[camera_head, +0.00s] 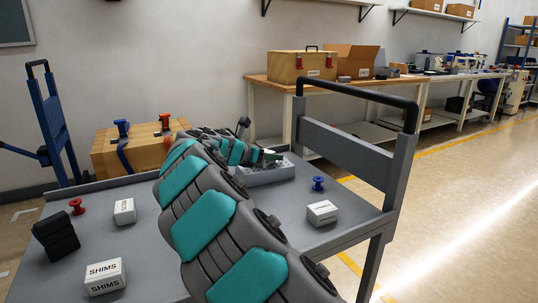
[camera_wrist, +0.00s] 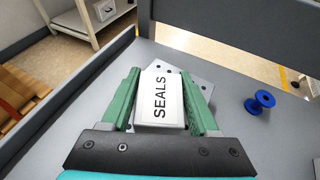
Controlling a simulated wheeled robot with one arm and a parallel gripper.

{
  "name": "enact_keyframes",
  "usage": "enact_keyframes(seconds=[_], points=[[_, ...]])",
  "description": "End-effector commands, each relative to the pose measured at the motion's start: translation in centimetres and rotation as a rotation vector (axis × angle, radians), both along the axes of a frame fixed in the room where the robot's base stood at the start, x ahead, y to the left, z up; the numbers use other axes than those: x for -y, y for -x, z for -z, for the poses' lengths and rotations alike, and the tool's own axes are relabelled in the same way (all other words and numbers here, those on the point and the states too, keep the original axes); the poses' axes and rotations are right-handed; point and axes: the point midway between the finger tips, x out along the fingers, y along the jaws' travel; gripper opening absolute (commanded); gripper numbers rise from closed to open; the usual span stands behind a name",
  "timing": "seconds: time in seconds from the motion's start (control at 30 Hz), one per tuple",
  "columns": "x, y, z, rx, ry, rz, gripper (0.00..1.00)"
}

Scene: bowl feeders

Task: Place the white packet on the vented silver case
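The white packet (camera_wrist: 160,98), printed SEALS, lies between the green fingers of my gripper (camera_wrist: 162,100) in the wrist view. The fingers are close along both its sides and look shut on it. The vented silver case (camera_wrist: 205,88) is directly beneath, with its corners and some holes showing around the packet. Whether the packet touches the case cannot be told. In the head view the case (camera_head: 266,175) stands on the grey cart behind my arm, with my gripper (camera_head: 270,155) just over it. The packet is mostly hidden there.
A blue spool (camera_head: 318,184) and a white box (camera_head: 322,212) stand right of the case. Two SHIMS-type white boxes (camera_head: 104,276) (camera_head: 124,211), a red spool (camera_head: 77,206) and a black block (camera_head: 56,237) are on the left. The cart's handle frame (camera_head: 350,150) rises behind.

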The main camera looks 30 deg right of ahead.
Motion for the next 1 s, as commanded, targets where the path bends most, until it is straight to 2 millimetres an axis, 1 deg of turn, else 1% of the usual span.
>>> enact_keyframes(seconds=[0.03,0.17,0.2,0.5,0.67,1.0], points=[[0.0,0.0,0.0,0.0,0.0,0.0,0.68],[0.0,0.0,0.0,0.0,0.0,0.0,0.83],[0.0,0.0,0.0,0.0,0.0,0.0,0.85],[0.0,0.0,-0.2,0.001,0.0,0.0,0.85],[-1.9,0.7,-1.2,0.003,0.002,-0.003,0.85],[-7.6,3.3,-3.7,0.003,0.0,-0.004,0.85]])
